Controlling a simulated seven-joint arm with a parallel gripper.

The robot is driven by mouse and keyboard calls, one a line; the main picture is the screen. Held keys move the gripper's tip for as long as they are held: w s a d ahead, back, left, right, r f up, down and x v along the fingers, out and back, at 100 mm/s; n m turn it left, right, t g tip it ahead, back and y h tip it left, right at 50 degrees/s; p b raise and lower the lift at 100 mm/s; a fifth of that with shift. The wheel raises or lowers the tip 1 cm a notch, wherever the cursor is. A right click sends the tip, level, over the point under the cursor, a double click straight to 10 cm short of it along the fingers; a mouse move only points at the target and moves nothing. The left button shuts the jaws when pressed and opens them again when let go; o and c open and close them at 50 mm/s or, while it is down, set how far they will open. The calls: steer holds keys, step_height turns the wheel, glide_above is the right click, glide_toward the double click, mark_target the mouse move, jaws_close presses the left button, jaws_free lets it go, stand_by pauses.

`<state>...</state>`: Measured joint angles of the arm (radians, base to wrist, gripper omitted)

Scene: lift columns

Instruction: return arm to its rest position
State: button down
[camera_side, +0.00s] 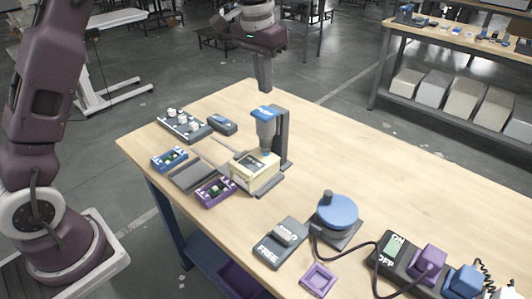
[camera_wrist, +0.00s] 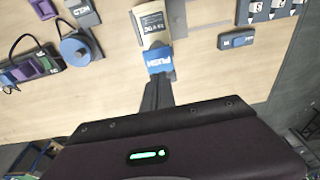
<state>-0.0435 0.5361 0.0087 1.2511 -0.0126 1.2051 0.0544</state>
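My gripper (camera_side: 264,86) hangs pointing down above the far part of the table, behind and above the press with the blue top (camera_side: 265,112). Its fingers look like one narrow dark block, closed together, with nothing seen between them. It is apart from the table and the press in the side view. In the wrist view the dark fingers (camera_wrist: 158,92) reach up from the dark wrist housing, in line with the blue PUSH top (camera_wrist: 160,60). A cream box (camera_side: 255,171) sits under the press's head and also shows in the wrist view (camera_wrist: 152,22).
The wooden table (camera_side: 400,180) holds a blue round dial (camera_side: 337,212), an ON/OFF switch box (camera_side: 392,254), a FREE slider box (camera_side: 280,242), a purple tray (camera_side: 318,279), and small connector trays (camera_side: 216,191). The press's dark upright (camera_side: 284,140) stands below my gripper. The table's far right is clear.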

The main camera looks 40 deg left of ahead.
steer(key=shift+r, duration=0.95)
steer(key=s+d+r+t, duration=0.1)
steer(key=s+r, duration=0.2)
steer(key=s, duration=0.6)
steer(key=s+d+r+t, duration=0.1)
steer(key=s+r, duration=0.3)
steer(key=s, duration=0.4)
steer(key=s+f+t, duration=0.1)
steer(key=s+f, duration=0.2)
steer(key=s, duration=0.5)
steer(key=s+f, duration=0.3)
steer(key=s, duration=0.5)
steer(key=shift+f+t, duration=0.3)
steer(key=shift+t, duration=0.1)
